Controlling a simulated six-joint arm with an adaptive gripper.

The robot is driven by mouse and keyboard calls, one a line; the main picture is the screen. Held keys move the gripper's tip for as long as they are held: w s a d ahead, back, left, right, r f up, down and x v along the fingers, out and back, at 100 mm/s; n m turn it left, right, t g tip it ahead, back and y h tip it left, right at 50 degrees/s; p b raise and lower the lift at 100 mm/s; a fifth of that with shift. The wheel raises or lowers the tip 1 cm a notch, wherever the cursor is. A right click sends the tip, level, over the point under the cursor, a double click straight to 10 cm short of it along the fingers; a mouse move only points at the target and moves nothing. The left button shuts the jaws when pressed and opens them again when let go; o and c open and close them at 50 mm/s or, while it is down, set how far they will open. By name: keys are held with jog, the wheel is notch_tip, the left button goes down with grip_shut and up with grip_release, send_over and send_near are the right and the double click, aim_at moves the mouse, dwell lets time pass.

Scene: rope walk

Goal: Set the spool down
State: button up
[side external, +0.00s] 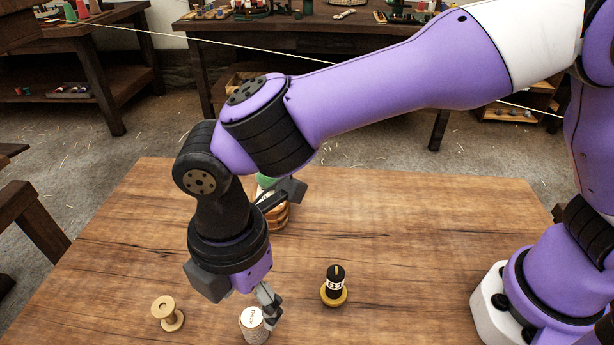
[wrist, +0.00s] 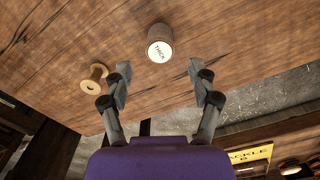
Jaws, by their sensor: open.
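A short cylindrical spool (side external: 253,329) with a pale round top stands upright on the wooden table at the front. In the wrist view, the spool (wrist: 160,34) has a brown side and a white top that reads "THICK". My gripper (side external: 268,304) points down close to it. In the wrist view my gripper (wrist: 158,76) has its fingers spread wide with nothing between them; the spool is ahead of the fingertips. I cannot tell the exact gap between them.
A black bottle-shaped item on a gold base (side external: 334,288) stands to the right. A stacked wooden item (side external: 278,216) is partly hidden behind my wrist. The table's right half (side external: 420,240) is mostly clear. A taut cord (side external: 250,46) crosses behind; workbenches stand at the back.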

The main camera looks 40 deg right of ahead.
aim_at(253, 317)
notch_tip(253, 317, up, 6)
jog(key=w+d+r+m+t, duration=0.1)
jog(key=d+r+m, duration=0.15)
jog(key=d, duration=0.25)
jog(key=w+d+r+m+y, duration=0.1)
jog(key=d+m, duration=0.2)
jog(key=d, duration=0.1)
jog(key=w+d+r+m+t, duration=0.1)
jog(key=d+r+m, duration=0.15)
jog(key=d, duration=0.25)
jog(key=s+d+f+m+t, duration=0.1)
jog(key=s+d+m, duration=0.2)
jog(key=d+m, duration=0.3)
jog(key=s+d+m+t+h, duration=0.1)
jog(key=s+d+m+t, duration=0.1)
jog(key=d+m, duration=0.5)
jog(key=shift+s+d+f+m+t, duration=0.35)
jog(key=shift+s+d, duration=0.25)
jog(key=shift+d, duration=0.55)
